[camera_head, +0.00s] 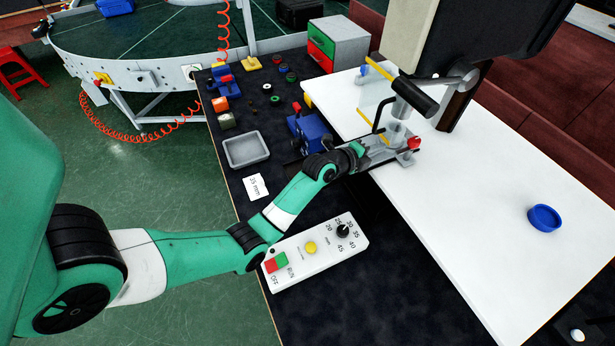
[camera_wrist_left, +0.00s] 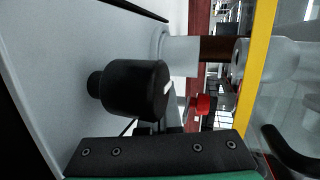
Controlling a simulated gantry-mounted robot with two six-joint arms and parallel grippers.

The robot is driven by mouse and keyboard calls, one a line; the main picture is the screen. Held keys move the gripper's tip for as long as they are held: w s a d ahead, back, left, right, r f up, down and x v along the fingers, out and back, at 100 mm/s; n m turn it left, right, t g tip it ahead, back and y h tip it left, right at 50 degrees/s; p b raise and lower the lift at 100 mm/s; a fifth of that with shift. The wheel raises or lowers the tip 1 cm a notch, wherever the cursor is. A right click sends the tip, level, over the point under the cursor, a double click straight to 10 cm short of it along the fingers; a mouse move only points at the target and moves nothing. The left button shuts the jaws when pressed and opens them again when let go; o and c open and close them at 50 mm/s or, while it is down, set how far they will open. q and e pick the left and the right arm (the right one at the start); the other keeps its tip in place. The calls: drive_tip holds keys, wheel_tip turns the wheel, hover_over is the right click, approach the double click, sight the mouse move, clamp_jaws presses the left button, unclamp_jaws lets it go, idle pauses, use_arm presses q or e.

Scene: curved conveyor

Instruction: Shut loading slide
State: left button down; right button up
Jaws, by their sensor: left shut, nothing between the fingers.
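A machine with a dark and cream body (camera_head: 425,35) stands at the back of the white tabletop (camera_head: 470,200). Low on its front is a metal loading area with a red knob (camera_head: 413,143), a bent black handle (camera_head: 379,114) and a clear guard with yellow edges (camera_head: 370,105). My left gripper (camera_head: 378,155) is shut and empty, close against this area; contact cannot be told. The slide itself is largely hidden by the gripper. In the left wrist view, a black cylindrical knob (camera_wrist_left: 138,90), the red knob (camera_wrist_left: 201,104) and a yellow edge (camera_wrist_left: 257,60) show close up. My right gripper is not in view.
A control box (camera_head: 316,252) with red and green buttons and a dial lies below my left arm. A grey tray (camera_head: 246,150), blue device (camera_head: 308,130), drawer cabinet (camera_head: 338,44) and several small parts are on the dark bench. A blue ring (camera_head: 544,217) lies right, with bare tabletop around it.

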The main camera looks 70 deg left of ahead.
use_arm(q)
drive_tip(key=shift+s+r, duration=0.1)
drive_tip(key=p+v, duration=0.3)
drive_tip(key=v, duration=0.8)
drive_tip(key=shift+s+d, duration=0.1)
drive_tip(key=shift+s, duration=0.15)
